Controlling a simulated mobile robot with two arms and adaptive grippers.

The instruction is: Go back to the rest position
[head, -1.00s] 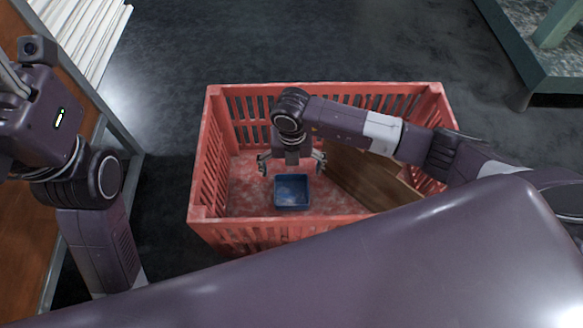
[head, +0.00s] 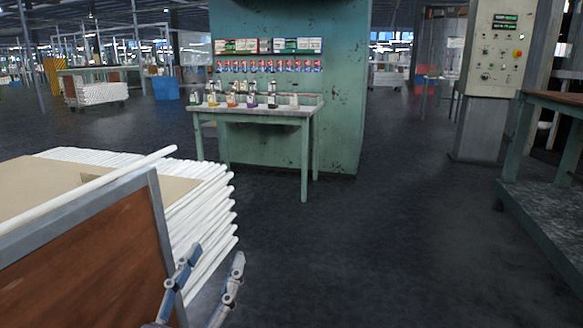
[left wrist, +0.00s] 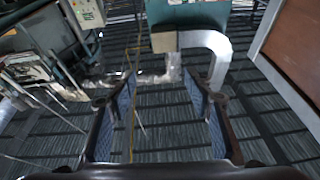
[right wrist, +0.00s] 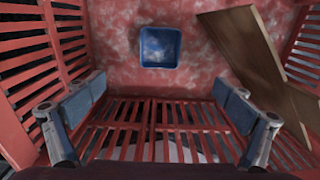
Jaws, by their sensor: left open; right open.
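My left gripper (head: 205,278) shows at the bottom of the head view, fingers pointing up, beside a stack of white tubes (head: 205,215). In the left wrist view its fingers (left wrist: 160,115) are wide apart with nothing between them. My right gripper is out of the head view. In the right wrist view its fingers (right wrist: 160,110) are wide apart and empty, inside or over a red slatted crate (right wrist: 110,45). A small blue tray (right wrist: 160,47) lies on the crate's floor beyond the fingertips, apart from them. A brown wooden board (right wrist: 250,55) leans at the right in the crate.
The tube stack sits on a cart with a brown panel (head: 100,260) at the left. A green table (head: 250,112) with several small bottles stands ahead. A control cabinet (head: 495,80) and a green-framed bench (head: 550,200) are at the right. The dark floor (head: 400,230) between is clear.

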